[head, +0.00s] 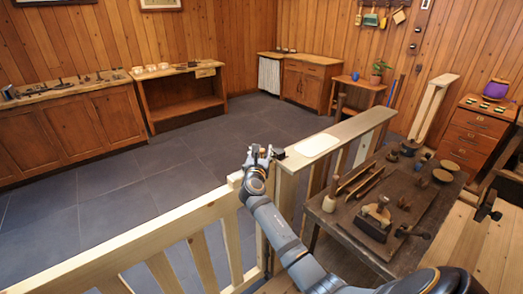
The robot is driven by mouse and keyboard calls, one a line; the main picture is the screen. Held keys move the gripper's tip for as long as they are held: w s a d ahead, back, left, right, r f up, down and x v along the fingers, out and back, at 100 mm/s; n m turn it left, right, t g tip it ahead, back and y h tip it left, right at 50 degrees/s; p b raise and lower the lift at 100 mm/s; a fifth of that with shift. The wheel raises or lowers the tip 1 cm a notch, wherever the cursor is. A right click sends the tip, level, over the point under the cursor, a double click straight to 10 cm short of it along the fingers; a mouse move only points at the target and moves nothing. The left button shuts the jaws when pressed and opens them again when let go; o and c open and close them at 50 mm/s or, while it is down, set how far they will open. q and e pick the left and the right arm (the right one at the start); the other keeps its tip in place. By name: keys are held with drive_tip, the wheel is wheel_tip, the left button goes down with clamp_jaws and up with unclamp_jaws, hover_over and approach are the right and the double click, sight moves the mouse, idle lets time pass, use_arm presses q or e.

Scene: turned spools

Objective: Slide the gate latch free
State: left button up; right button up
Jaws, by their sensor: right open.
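A pale wooden gate (150,237) with upright slats runs from the lower left to a post at the middle of the head view. My right arm reaches up from the lower right, and my right gripper (259,151) is open above the gate's post end. A small dark fitting (279,153), which may be part of the latch, sits on the rail end just right of the fingers. I cannot tell whether they touch it. The rest of the latch is hidden or too small to make out. My left gripper is not in view.
A wooden rail (357,126) with a pale pad (317,145) runs back from the post. A dark workbench (335,222) with tools and turned pieces stands at the right. Cabinets (72,128) line the far wall. The grey tile floor (170,165) beyond the gate is clear.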

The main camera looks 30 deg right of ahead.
drive_tip(key=shift+w+d, duration=0.2)
drive_tip(key=shift+w, duration=0.05)
clamp_jaws()
